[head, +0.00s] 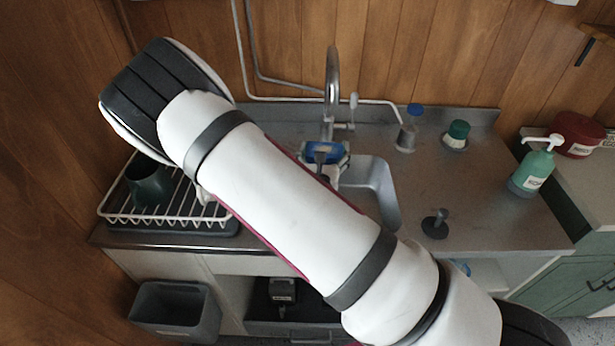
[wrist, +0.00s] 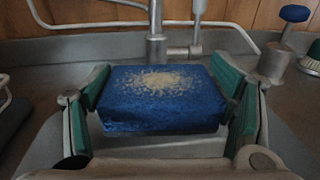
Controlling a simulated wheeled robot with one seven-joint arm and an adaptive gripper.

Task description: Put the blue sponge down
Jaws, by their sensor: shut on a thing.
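The blue sponge (wrist: 160,98) is a block with a pale, crumbly patch on top. It is between the two green-padded fingers of my gripper (wrist: 162,100) in the wrist view, which are shut on it from both sides. In the head view the sponge (head: 322,150) shows past my arm, in front of the tap and over the back of the sink (head: 378,190). My arm hides most of my gripper and part of the sink there. I cannot tell how high the sponge is above the surface below.
The tap (head: 332,85) stands just behind the sponge. A dish rack (head: 215,212) with a dark mug (head: 150,182) is at left.

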